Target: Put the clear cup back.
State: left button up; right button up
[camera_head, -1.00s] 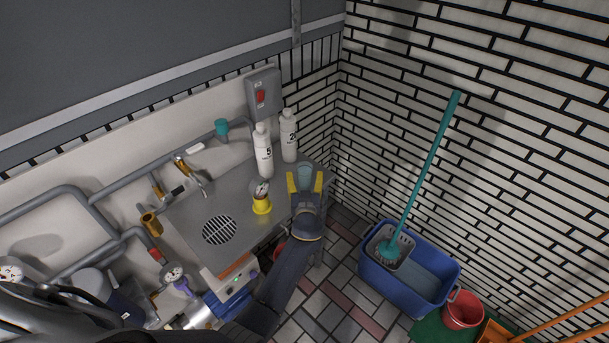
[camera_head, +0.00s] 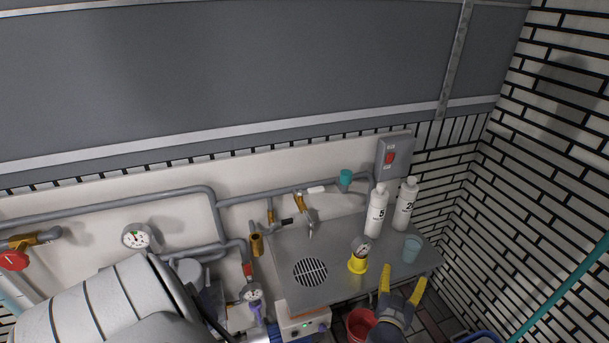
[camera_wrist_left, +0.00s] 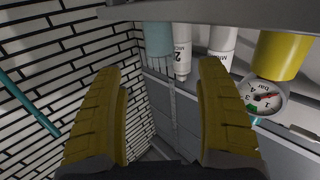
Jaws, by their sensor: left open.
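The clear cup (camera_head: 412,249), bluish and see-through, stands upright on the grey metal counter (camera_head: 330,245) near its right end. In the left wrist view, which looks upside down, the cup (camera_wrist_left: 158,40) hangs at the top, left of the white bottles. My left gripper (camera_head: 402,284) is open and empty, in front of the counter edge with its yellow fingers pointing towards the cup, apart from it. Both yellow fingers also show spread in the left wrist view (camera_wrist_left: 160,80). My right gripper is not in view.
Two white bottles (camera_head: 376,212) stand behind the cup. A yellow-based gauge (camera_head: 358,262) stands to its left. A drain grate (camera_head: 310,271) and tap (camera_head: 309,226) are further left. A red bucket (camera_head: 360,324) is below. A teal handle (camera_head: 565,290) rises at right.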

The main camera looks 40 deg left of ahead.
pick_arm(q)
jog(key=s+f+m+g+h, duration=0.25)
jog(key=s+f, duration=0.55)
jog(key=f, duration=0.5)
jog(key=s+f+m+g+h, duration=0.1)
jog(key=s+f+m+g, duration=0.15)
jog(key=s+f, duration=0.75)
jog(key=s+f+m+g+h, duration=0.15)
jog(key=s+f+g, duration=0.4)
jog(key=f, duration=0.95)
jog(key=s+a+f+g, duration=0.1)
jog(key=s+f, duration=0.4)
jog(key=s, duration=0.6)
jog(key=s+a+f+g, duration=0.2)
jog(key=s+a+f, duration=0.2)
jog(key=s, duration=0.7)
jog(key=s+a+f+g, duration=0.2)
jog(key=s+f, duration=0.4)
jog(key=s, duration=0.6)
jog(key=shift+a+f, duration=0.35)
jog(key=shift+a, duration=0.1)
jog(key=shift+m, duration=0.25)
